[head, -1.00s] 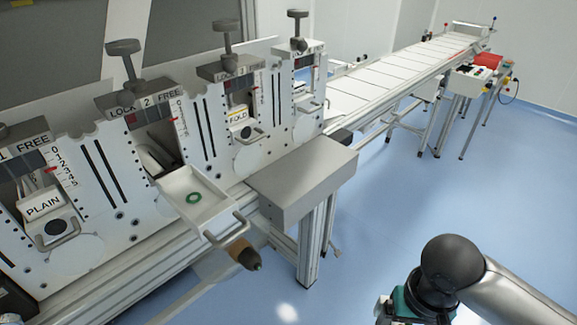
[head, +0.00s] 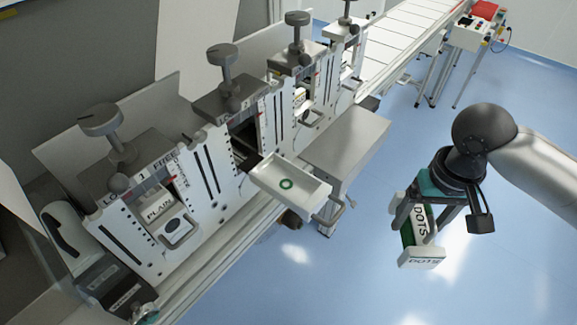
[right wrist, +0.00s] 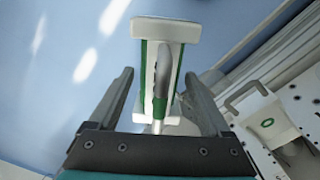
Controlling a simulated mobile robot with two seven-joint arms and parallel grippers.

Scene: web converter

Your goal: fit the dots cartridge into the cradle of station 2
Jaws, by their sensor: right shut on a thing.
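The dots cartridge (head: 421,256) is white and green with "DOTS" lettering. My right gripper (head: 420,228) is shut on it and holds it in the air over the blue floor, right of the station line. In the right wrist view the cartridge (right wrist: 165,32) lies beyond the fingers, with a grey handle (right wrist: 162,82) between them. The station 2 cradle (head: 306,181) is a white tray pulled out toward the aisle, empty, with a green ring mark on its floor. It also shows at the right of the right wrist view (right wrist: 262,108). My left gripper is not in view.
Station 1 (head: 163,213) holds a cartridge labelled PLAIN. Clamp knobs (head: 222,57) stand above the stations. A grey box-like table (head: 345,145) stands just beyond the cradle, and a conveyor (head: 400,30) runs to the back. The floor between the cradle and my right gripper is clear.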

